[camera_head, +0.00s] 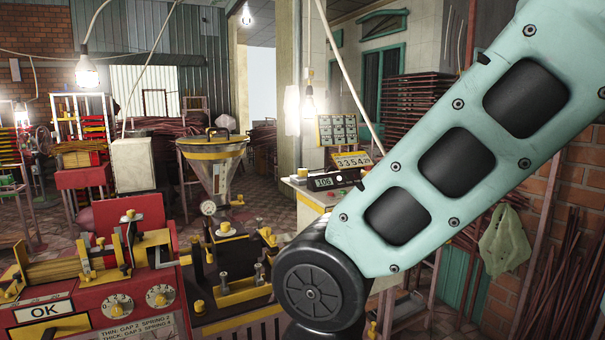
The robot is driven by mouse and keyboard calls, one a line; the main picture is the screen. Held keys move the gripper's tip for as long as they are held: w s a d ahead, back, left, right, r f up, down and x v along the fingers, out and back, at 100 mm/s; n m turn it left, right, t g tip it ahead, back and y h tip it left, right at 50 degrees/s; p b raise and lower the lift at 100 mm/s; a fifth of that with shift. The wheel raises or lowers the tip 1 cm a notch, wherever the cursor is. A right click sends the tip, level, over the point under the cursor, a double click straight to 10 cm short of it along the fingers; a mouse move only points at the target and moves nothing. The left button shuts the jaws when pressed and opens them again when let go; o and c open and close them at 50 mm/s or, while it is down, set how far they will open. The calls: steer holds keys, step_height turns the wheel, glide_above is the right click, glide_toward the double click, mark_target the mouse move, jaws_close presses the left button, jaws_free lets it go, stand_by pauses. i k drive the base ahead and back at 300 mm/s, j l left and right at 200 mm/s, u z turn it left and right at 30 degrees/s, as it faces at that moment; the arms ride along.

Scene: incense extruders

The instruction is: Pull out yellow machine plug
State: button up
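A red machine (130,300) with yellow parts, dials and an "OK" label stands at the lower left. Right of it is a dark machine (230,262) with yellow fittings and a metal funnel hopper (213,172) with a yellow rim on top. I cannot tell which yellow part is the machine plug, and no plug or cord shows clearly. My pale green arm crosses the right half of the view and ends in a dark round joint near the bottom centre. My gripper is not in view. The arm hides what lies behind it at the lower right.
A scale (335,182) with number displays stands behind the machines. A white box (133,164) is on the left. Lit bulbs (87,74) hang on cords. A pale green bag (504,240) hangs at the right brick wall. Tiled floor (280,210) shows between the machines.

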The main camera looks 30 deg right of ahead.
mark_target(301, 173)
steer(key=i+l, duration=0.5)
steer(key=i, duration=0.15)
steer(key=i+l, duration=0.5)
steer(key=i, duration=0.15)
